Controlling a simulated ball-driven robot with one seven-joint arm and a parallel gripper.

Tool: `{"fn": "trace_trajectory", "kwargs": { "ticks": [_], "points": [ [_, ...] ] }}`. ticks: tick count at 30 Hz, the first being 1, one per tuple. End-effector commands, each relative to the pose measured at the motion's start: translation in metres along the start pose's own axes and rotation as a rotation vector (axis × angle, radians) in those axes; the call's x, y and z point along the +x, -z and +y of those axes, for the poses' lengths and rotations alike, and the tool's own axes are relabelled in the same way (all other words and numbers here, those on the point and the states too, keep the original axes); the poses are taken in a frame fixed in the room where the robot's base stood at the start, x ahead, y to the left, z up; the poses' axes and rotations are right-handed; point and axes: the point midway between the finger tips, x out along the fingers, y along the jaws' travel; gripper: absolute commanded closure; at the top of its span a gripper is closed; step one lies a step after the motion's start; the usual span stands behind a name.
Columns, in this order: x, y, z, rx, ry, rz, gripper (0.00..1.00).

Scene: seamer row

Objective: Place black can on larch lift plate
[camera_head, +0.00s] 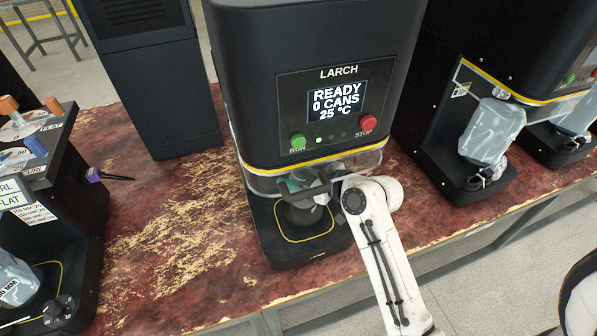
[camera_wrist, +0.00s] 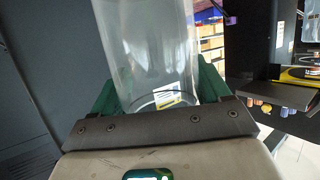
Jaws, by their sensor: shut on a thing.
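The Larch machine (camera_head: 325,75) stands in the middle of the head view, its display reading READY, 0 CANS. My gripper (camera_head: 303,186) is in the opening under its head, its green fingers shut. A dark round body, which I take to be the black can (camera_head: 303,214), is below the fingers, inside the yellow outline on the machine's base. The lift plate is hidden, so I cannot tell whether the can touches it. In the wrist view a clear greyish cylinder (camera_wrist: 152,45) with a label fills the space between the fingers; the black can is not distinct there.
The machine's clear guard (camera_head: 263,184) surrounds the opening closely. A black cabinet (camera_head: 160,80) stands behind left. Another machine (camera_head: 440,130) is at right, and one with knobs (camera_head: 60,200) is at left. The worn red tabletop (camera_head: 165,235) is clear between them.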

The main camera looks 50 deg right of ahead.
Motion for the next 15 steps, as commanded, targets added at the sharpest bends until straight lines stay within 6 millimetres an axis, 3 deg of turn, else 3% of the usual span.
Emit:
{"fn": "trace_trajectory", "kwargs": {
  "ticks": [3,4,11,15],
  "points": [
    [0.001,-0.0033,-0.0001,0.0,0.0,0.0,0.74],
    [0.0007,-0.0024,-0.0001,0.0,0.0,0.0,0.22],
    [0.0004,-0.0019,0.0,0.0,0.0,0.0,0.0],
    [0.0003,-0.0019,0.0,0.0,0.0,0.0,0.0]
  ]
}}
